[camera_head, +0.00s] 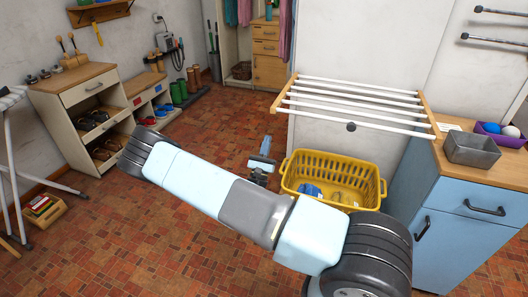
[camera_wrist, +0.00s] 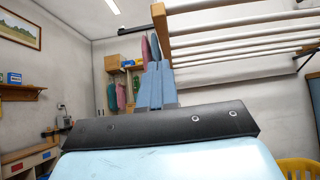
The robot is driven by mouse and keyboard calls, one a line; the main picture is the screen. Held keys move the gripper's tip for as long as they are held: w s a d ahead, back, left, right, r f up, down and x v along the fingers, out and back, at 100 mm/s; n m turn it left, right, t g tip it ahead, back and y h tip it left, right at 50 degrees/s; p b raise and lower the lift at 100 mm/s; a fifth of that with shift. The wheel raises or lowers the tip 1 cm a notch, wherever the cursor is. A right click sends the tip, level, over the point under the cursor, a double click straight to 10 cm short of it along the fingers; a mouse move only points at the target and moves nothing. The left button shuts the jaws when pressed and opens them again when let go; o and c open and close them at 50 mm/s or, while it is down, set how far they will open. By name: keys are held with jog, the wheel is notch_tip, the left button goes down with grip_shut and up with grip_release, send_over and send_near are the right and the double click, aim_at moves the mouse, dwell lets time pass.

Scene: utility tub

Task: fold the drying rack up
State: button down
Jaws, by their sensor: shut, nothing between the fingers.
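The drying rack (camera_head: 427,115) sticks out from the white wall, roughly level, with white bars between two wooden side pieces. A dark round knob (camera_head: 351,127) shows near its front bar. In the wrist view one wooden side of the rack (camera_wrist: 162,27) and its bars are at the upper right, seen from below. My gripper (camera_head: 265,143) is low and to the left of the rack, in front of the floor, apart from it. In the wrist view my gripper (camera_wrist: 156,72) has its light blue fingers together, with nothing between them.
A yellow basket (camera_head: 333,170) stands on the floor under the rack. A blue cabinet (camera_head: 450,230) with a grey metal tin (camera_head: 472,149) is to the right. A shoe shelf (camera_head: 75,92) is at the left. The tiled floor between is mostly clear.

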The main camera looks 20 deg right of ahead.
notch_tip(320, 180, up, 7)
jog(key=w+d, duration=0.1)
jog(key=w, duration=0.1)
jog(key=shift+w+d, duration=0.25)
jog(key=shift+d, duration=0.15)
jog(key=shift+a+r, duration=0.15)
jog(key=shift+r, duration=0.05)
